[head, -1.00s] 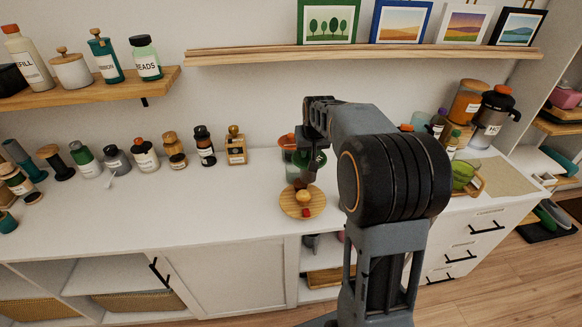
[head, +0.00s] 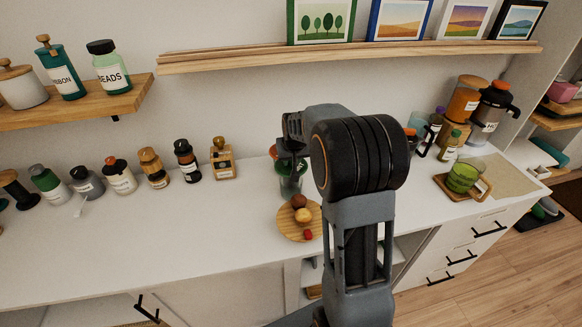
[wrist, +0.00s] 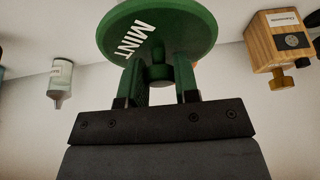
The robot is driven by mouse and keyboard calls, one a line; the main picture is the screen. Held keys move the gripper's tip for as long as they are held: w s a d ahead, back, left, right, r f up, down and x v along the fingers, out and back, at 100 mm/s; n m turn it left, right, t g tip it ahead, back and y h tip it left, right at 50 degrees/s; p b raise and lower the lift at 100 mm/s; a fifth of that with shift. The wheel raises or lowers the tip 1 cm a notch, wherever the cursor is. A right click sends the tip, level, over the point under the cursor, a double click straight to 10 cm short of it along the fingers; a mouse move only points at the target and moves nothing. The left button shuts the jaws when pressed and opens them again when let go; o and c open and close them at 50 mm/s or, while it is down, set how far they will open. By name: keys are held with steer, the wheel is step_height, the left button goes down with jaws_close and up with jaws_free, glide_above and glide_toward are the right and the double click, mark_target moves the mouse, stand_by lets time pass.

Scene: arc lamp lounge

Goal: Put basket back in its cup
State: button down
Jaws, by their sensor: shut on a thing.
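My gripper (wrist: 160,92) is shut on the knob of a round green lid-like piece (wrist: 185,25) lettered MINT, seen in the wrist view. In the head view my gripper (head: 290,165) is above the counter, behind the round wooden board; my arm hides part of it. A pale green see-through shape (head: 290,186) shows just below it; I cannot tell whether it is held or stands behind. No basket can be made out clearly. A green see-through cup (head: 463,178) stands on a small wooden tray (head: 447,188) at the right of the counter.
Several bottles line the wall at left, ending in a wooden one (head: 221,160). The counter's left front (head: 170,235) is clear.

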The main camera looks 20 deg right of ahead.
mark_target(291, 166)
steer(key=shift+f, duration=1.85)
steer(key=c, duration=0.8)
jaws_free()
steer(key=shift+c, duration=0.2)
